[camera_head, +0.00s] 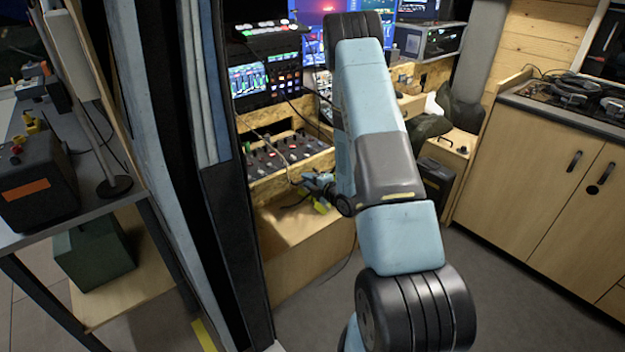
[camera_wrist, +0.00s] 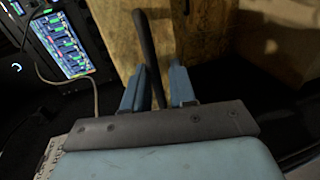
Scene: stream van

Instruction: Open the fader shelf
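The fader shelf (camera_head: 273,186) is a wooden tray with dark fader panels and knobs, left of my arm in the head view. My gripper (camera_head: 318,184) is at the shelf's front right, partly hidden by my arm. In the wrist view, my gripper (camera_wrist: 160,68) has its two blue fingers apart. A dark bar (camera_wrist: 146,40), possibly a handle, runs between them. It lies closer to the left finger, with a gap at the right one. Contact cannot be told. A wooden panel (camera_wrist: 115,25) lies beyond the fingertips. The shelf's own handle is not clear in the head view.
A lit screen (camera_head: 249,80) stands above the shelf, and a cable hangs over the shelf's front. A dark door frame (camera_head: 225,200) stands close on the left. Wooden cabinets (camera_head: 545,185) line the right side. Grey floor (camera_head: 500,290) is clear between them.

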